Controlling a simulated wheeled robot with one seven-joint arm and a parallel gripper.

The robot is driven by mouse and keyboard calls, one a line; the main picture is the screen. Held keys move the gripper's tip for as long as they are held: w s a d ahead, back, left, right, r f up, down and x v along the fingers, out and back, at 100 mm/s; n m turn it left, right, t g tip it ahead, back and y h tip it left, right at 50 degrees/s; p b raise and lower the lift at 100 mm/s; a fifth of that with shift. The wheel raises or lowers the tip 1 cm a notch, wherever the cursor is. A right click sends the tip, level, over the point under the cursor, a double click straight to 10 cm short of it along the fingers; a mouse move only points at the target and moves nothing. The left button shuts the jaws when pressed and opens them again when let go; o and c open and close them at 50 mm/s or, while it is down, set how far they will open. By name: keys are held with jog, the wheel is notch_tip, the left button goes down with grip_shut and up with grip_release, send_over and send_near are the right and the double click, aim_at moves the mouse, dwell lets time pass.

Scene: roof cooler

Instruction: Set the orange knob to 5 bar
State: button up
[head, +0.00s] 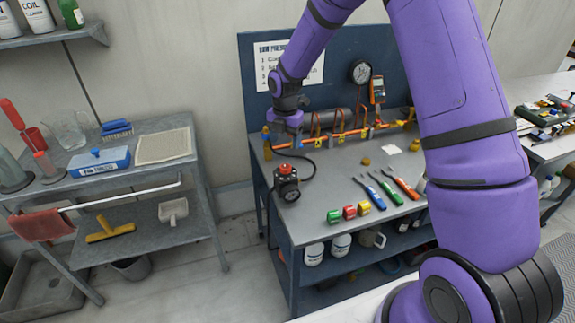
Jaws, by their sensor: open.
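A dark regulator (286,187) stands at the left front of the workbench. Its top carries an orange-red knob (284,169). A small round gauge (291,195) is on its front; its reading is too small to tell. A black hose runs from the regulator toward the back of the bench. My gripper (287,136) is at the back left of the bench, above and behind the knob in the picture and apart from it. It is open, and I see nothing in it. Its fingertips are small and hard to make out.
Orange piping (350,131) and a grey cylinder run along the bench back, below a wall gauge (360,71) and an orange meter (377,90). A grey cart (180,188) stands left, across a gap.

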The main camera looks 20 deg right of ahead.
aim_at(285, 167)
notch_tip(285, 167, down, 10)
jog(key=shift+f, duration=0.15)
dwell(0.3)
jog(key=shift+c, duration=0.2)
jog(key=c, duration=0.9)
